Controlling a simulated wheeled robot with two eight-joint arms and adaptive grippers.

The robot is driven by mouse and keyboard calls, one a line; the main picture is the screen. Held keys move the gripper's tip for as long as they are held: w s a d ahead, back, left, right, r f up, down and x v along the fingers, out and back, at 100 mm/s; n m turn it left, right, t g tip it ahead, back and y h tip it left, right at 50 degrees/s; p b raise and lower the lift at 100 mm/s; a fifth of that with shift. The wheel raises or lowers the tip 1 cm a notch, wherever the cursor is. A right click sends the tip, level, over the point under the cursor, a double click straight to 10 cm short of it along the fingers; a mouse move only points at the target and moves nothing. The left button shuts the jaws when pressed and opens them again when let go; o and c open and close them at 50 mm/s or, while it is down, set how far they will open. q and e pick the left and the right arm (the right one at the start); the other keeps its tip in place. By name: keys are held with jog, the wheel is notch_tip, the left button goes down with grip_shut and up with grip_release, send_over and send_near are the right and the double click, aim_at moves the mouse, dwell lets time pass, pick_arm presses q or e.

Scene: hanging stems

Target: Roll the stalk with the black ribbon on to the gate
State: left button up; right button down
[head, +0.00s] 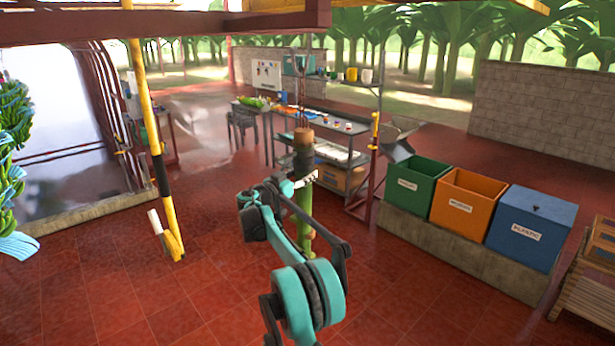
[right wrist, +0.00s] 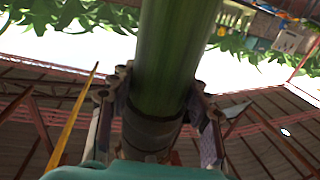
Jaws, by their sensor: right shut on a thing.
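A stalk (head: 306,225) hangs upright near the middle of the head view, green below with a brown upper end. A black band, the ribbon (head: 303,160), wraps its upper part. My right gripper (head: 301,184) is shut on the stalk just below the ribbon. In the right wrist view the green stalk (right wrist: 175,50) runs between the two fingers (right wrist: 158,100), with a dark band (right wrist: 150,132) on it. My left gripper is not in view.
Green, orange and blue bins (head: 467,200) stand on a low block wall at right. A work table (head: 320,125) with trays is behind the stalk. Banana bunches (head: 15,130) hang at the far left. The red tiled floor (head: 130,290) is clear between the post and stalk.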

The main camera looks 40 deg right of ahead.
jog(key=shift+w, duration=0.2)
jog(key=c, duration=0.7)
grip_release()
jog(key=s+a, duration=0.2)
jog(key=a, duration=0.9)
jog(key=shift+s+a, duration=0.25)
jog(key=shift+a, duration=0.1)
